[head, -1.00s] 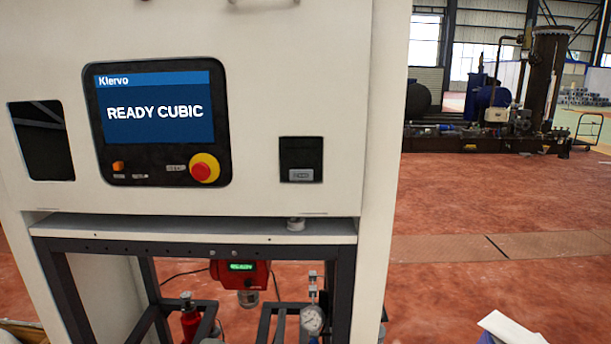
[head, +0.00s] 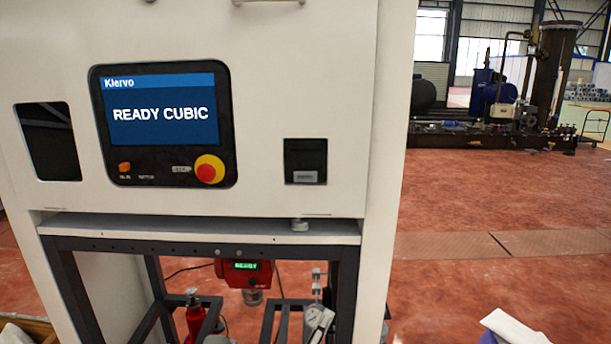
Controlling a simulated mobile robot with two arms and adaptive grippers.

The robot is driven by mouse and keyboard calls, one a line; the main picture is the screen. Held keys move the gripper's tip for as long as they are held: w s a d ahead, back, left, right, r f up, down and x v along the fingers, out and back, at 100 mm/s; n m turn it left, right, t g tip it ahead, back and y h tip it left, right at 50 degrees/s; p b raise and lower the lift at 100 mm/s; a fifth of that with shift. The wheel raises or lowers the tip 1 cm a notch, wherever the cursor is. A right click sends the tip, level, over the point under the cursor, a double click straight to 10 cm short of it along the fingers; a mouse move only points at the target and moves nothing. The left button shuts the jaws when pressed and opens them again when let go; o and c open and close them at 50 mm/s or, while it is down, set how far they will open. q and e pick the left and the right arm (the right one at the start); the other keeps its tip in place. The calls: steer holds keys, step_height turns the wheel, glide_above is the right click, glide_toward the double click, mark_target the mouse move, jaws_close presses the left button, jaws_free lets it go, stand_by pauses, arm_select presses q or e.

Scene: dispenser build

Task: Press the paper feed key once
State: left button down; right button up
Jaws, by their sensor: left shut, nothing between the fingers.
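The paper feed key looks to be the small grey key (head: 305,177) low on the black printer unit (head: 305,154) in the white cabinet front. Its lettering is too small to read. It looks uncovered, with nothing touching it. A small pale tip of my left gripper (head: 320,326) shows at the bottom edge, in front of the gauge and well below the key. It is shut and empty; the rest of it is out of frame. My right gripper is not in view.
A black panel left of the printer has a screen (head: 160,112) reading "READY CUBIC", a red stop button (head: 209,169) and an orange button (head: 125,167). A pale ledge (head: 200,229) juts below. The cabinet face around the printer is clear.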

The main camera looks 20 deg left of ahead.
arm_select(q)
step_height(320, 180, up, 18)
steer(key=s+n+t, duration=0.3)
steer(key=t, duration=0.1)
steer(key=n+t+p, duration=0.1)
steer(key=n+t, duration=0.2)
glide_toward(305, 177)
steer(key=s+d+r, duration=0.4)
steer(key=s+r, duration=0.1)
steer(key=r, duration=0.1)
steer(key=shift+d+f, duration=0.15)
steer(key=shift+w, duration=0.1)
steer(key=shift+w+a+b, duration=0.15)
steer(key=shift+w+a, duration=0.25)
steer(key=shift+w, duration=1)
steer(key=shift+w+a+b, duration=0.15)
steer(key=shift+w+a, duration=0.25)
steer(key=shift+w, duration=1)
steer(key=shift+w+a+b, duration=0.15)
steer(key=shift+w+a, duration=0.25)
steer(key=shift+w, duration=1)
steer(key=shift+w, duration=0.15)
steer(key=shift+w+a, duration=0.15)
steer(key=shift+w, duration=0.1)
